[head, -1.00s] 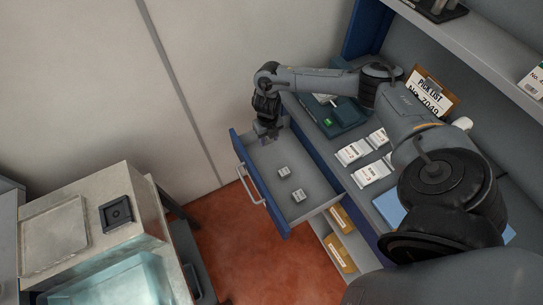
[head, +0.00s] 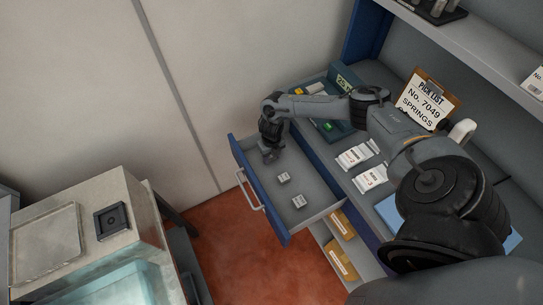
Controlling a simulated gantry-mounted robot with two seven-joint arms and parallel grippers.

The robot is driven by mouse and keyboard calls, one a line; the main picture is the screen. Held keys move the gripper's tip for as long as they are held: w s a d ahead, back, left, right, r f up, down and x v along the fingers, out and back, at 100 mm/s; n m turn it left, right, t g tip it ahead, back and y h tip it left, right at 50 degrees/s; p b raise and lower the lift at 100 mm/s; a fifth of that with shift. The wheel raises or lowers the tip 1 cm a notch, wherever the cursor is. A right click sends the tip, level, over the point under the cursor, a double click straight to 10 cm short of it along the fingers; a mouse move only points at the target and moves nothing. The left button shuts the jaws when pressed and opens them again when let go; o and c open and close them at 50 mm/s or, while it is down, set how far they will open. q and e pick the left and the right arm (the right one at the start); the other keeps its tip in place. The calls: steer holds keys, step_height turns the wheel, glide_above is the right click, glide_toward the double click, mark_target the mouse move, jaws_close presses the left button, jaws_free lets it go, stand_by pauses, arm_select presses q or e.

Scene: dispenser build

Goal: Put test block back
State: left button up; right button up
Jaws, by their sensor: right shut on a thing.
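My right arm reaches in from the right, and my right gripper (head: 269,154) points down inside the far left end of the open drawer (head: 264,207). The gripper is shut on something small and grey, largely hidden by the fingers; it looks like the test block. Two small light blocks with dark markings, one nearer the gripper (head: 284,177) and one further toward the front (head: 299,201), lie apart on the drawer floor. I cannot tell whether the held block touches the floor. My left gripper is not in view.
The blue drawer front with its handle (head: 249,190) faces left. On the counter are white labelled packets (head: 369,179), a green box (head: 347,79) and a pick list clipboard (head: 427,98). A metal machine (head: 150,215) stands at left.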

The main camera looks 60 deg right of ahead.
steer(key=shift+f, duration=0.15)
steer(key=o, duration=1.2)
steer(key=shift+o, duration=0.2)
steer(key=shift+r, duration=0.45)
step_height(320, 180, up, 11)
steer(key=p, duration=0.1)
steer(key=shift+r+p, duration=0.2)
steer(key=shift+p, duration=0.2)
